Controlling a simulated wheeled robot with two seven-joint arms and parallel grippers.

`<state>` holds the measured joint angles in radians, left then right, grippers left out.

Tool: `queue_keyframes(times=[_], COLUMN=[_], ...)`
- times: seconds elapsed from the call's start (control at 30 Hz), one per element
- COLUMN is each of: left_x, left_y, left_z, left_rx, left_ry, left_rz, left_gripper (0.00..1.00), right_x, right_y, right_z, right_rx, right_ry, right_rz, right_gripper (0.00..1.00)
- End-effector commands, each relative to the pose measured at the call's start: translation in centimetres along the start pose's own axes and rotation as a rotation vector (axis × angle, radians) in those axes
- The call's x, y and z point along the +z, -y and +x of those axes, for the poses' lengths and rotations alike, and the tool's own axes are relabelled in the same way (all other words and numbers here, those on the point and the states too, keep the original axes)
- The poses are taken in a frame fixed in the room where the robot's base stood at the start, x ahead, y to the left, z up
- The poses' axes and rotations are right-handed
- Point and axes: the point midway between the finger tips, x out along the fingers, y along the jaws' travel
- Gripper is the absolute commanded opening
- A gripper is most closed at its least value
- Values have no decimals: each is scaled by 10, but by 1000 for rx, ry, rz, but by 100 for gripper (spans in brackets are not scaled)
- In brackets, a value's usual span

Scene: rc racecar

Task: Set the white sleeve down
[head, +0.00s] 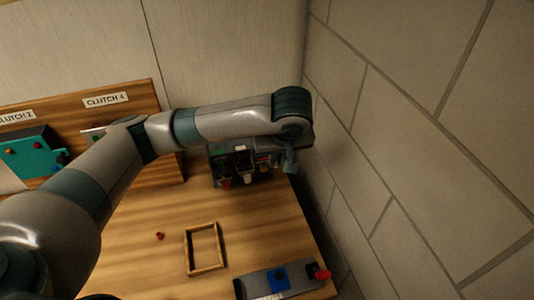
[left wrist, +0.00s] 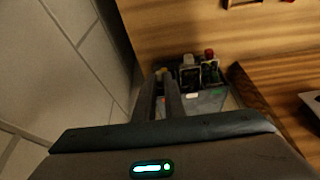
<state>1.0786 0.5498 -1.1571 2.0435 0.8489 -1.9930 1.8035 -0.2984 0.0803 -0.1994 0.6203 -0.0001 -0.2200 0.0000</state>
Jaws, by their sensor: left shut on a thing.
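My left gripper (head: 290,163) reaches over the back right corner of the table, at the right side of a grey rack of small parts (head: 216,173). In the left wrist view its two fingers (left wrist: 161,84) are close together, pointing into the rack (left wrist: 208,102). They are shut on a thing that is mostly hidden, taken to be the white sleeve. Only a small pale yellowish patch shows by the fingertips, and I cannot tell whether it belongs to the sleeve or touches the rack. My right gripper is not in view.
A brick wall (head: 420,110) stands close on the right. On the table are an empty wooden frame (head: 188,252), a small red piece (head: 160,236) and a grey plate (head: 250,284) with blue and red parts. A teal box (head: 28,155) stands at the left by a wooden backboard. The table's middle is mostly clear.

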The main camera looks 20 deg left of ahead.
Motion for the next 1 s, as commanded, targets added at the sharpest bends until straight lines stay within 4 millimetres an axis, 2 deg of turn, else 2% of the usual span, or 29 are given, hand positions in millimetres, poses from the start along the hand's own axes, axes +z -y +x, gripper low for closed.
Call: queue_keyframes(times=[0.2, 0.57, 0.77, 1.0], left_x=[-5, -6, -12, -26], left_y=[3, 4, 14, 37], left_z=[-3, -1, 13, 43], left_rx=[-23, -22, -23, -24], left_ry=[1, 2, 4, 5], left_rz=[-52, -51, -54, -54], left_gripper=[0, 0, 0, 0], right_x=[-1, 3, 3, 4], right_y=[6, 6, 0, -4], right_z=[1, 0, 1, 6], right_rx=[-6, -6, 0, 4], right_ry=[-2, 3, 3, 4], right_rz=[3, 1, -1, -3], right_gripper=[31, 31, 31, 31])
